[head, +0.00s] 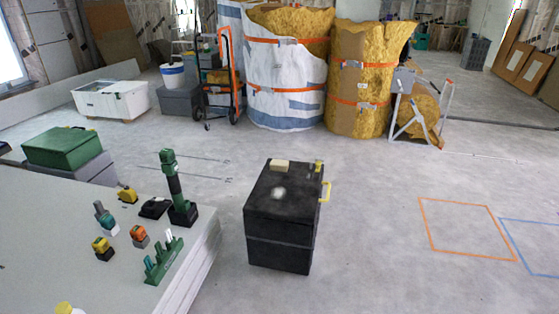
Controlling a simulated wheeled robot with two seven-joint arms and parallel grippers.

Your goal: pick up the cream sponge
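A small cream block, which looks like the cream sponge (279,166), lies on top of a black box (280,240) near the middle of the head view. It sits toward the far edge of the box's top, left of centre. Nothing covers it. Neither of my grippers shows in this view.
A small yellowish item (319,165) stands at the box's far right corner, above a yellow handle (326,191). A pale panel stack (60,240) with several tools fills the lower left. Wrapped insulation rolls (285,80) stand behind. Floor right of the box is clear, with an orange outline (460,252).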

